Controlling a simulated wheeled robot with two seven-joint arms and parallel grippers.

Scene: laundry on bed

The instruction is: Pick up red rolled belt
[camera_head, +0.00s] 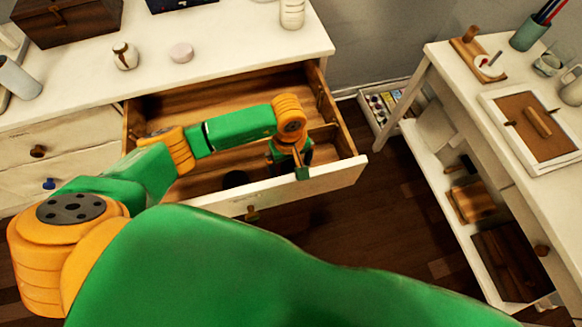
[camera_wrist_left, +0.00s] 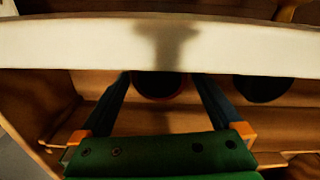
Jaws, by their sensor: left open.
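In the left wrist view, a dark round thing with a reddish rim (camera_wrist_left: 160,94), which looks like the red rolled belt, lies in the open drawer (camera_head: 318,185). It sits between the two fingers of my left gripper (camera_wrist_left: 163,82), partly under the drawer's front edge in that picture. The fingers are open, one on each side; I cannot tell whether they touch it. In the head view my left gripper (camera_head: 291,160) points down into the drawer's right part and hides the belt. My right gripper is not in view.
A second dark round roll (camera_wrist_left: 264,88) lies beside it, also visible in the head view (camera_head: 235,179). The drawer's front and side walls stand close around the gripper. A wooden box (camera_head: 68,22) and jars stand on the dresser top; a white side table (camera_head: 455,70) is at right.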

